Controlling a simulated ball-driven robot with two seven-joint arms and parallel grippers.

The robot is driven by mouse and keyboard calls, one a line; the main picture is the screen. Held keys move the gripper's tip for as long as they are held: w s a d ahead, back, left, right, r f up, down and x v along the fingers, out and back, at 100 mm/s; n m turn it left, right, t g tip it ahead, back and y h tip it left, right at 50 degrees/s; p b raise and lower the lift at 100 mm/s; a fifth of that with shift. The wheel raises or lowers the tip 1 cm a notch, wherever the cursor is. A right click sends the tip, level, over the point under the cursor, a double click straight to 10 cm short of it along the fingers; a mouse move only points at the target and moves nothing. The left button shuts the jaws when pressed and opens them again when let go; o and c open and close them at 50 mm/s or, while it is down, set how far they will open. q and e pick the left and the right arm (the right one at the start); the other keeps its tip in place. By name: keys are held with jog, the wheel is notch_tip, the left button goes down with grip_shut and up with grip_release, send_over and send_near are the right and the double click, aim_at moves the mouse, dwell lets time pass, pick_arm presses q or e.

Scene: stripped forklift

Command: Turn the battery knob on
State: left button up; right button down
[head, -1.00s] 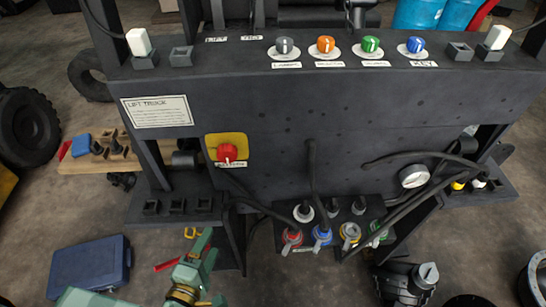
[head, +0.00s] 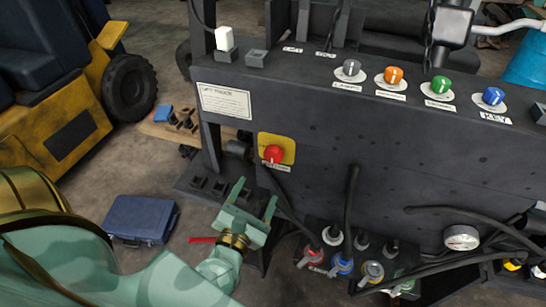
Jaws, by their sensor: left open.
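The red battery knob (head: 273,153) sits on a yellow plate (head: 290,148) on the left part of the dark front panel, with a small label under it that is too small to read. My left gripper (head: 254,197) is open and empty. Its two fingers point up, below and slightly left of the knob in the picture, apart from it. My left arm comes in from the lower left. My right gripper is not in view.
Grey, orange, green and blue knobs (head: 493,97) line the panel's top ledge. Black cables hang below the red knob and run to coloured connectors (head: 343,263). A blue case (head: 140,219) lies on the floor at left. A yellow forklift (head: 60,125) stands behind it.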

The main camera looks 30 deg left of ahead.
aim_at(272, 158)
pick_arm(q)
jog(key=p+x, duration=0.1)
jog(key=x, duration=1.1)
jog(key=shift+w+a, duration=0.15)
jog(key=shift+w, duration=0.05)
jog(key=c, duration=1)
